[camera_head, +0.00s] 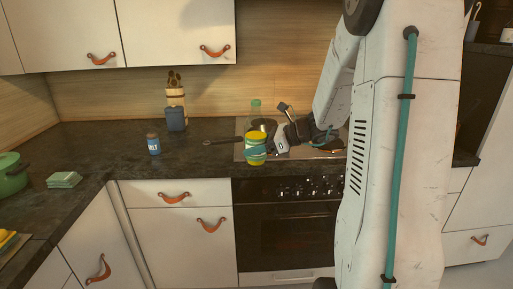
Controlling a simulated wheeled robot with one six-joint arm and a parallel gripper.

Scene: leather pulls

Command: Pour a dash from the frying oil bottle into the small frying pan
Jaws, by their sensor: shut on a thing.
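The frying oil bottle (256,136) appears to be a clear bottle with a green cap and a yellow lower part with a teal band. It looks close to upright, at the front left of the stove top. My gripper (270,144) reaches in from the right and is shut on the bottle. The small frying pan (222,140) shows mainly its dark handle, pointing left over the counter; its bowl is mostly hidden behind the bottle and gripper. I cannot tell the gap between bottle and pan.
A blue salt container (153,144) stands on the dark counter (112,150) left of the stove. A blue canister (176,118) and a utensil holder stand behind it. Green cloths (63,180) and a green pot (12,174) are at far left. My arm hides the stove's right side.

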